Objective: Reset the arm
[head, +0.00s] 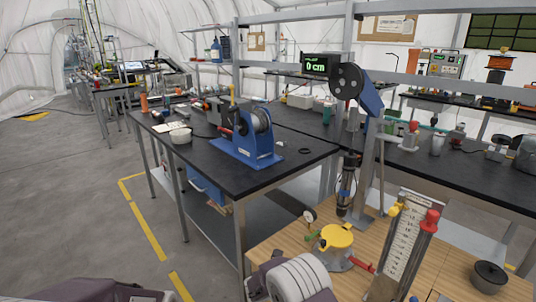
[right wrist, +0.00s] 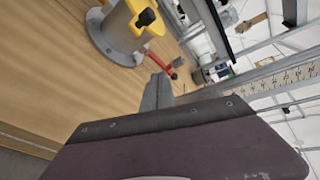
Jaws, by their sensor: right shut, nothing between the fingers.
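My right gripper (right wrist: 158,92) shows in the right wrist view as a grey finger pair beyond the dark purple gripper body. It is shut with nothing in it. It is over the wooden bench top (right wrist: 60,100), near a yellow-topped device (head: 337,237) with a red handle; that device also shows in the right wrist view (right wrist: 122,28). The gripper appears apart from it. In the head view, a pale ribbed part that looks like my arm shows at the bottom middle. My left gripper is not in view.
A white scale board (head: 405,240) with red and yellow knobs stands right of the yellow device. A dark round pot (head: 489,276) sits at the right. A black table (head: 200,150) holds a blue winding machine (head: 247,140). A display (head: 320,66) reads 0 cm. Floor at left is clear.

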